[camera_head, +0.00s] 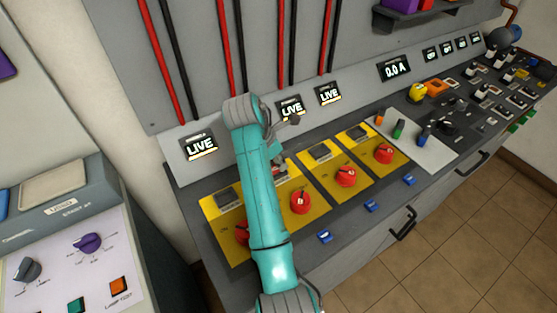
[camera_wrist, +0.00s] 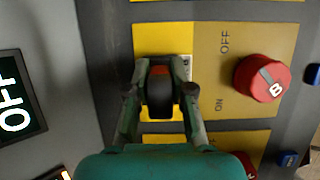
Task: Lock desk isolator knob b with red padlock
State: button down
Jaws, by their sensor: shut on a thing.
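Isolator knob b is a round red knob marked B (camera_wrist: 263,78), right of the gripper in the wrist view, beside printed OFF and ON; it also shows right of my arm in the head view (camera_head: 301,202). A small display (camera_wrist: 15,103) at the wrist view's left reads OFF. My gripper (camera_wrist: 160,82) is over the yellow part of knob b's plate (camera_wrist: 210,68), its fingers closed on a dark piece (camera_wrist: 160,97) with a red-orange patch. I cannot tell whether this piece is the red padlock. In the head view my arm mostly hides my gripper (camera_head: 279,148).
Neighbouring yellow plates carry more red knobs (camera_head: 347,176) close by. Displays above read LIVE (camera_head: 291,108). Blue pieces (camera_head: 325,236) sit along the front edge. Coloured controls (camera_head: 417,92) crowd the desk's right. Drawer handles (camera_head: 403,225) stick out. Tiled floor (camera_head: 450,240) is clear.

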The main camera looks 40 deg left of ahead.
jog(key=shift+f, duration=0.55)
jog(key=c, duration=1.3)
grip_release()
jog(key=shift+r, duration=0.1)
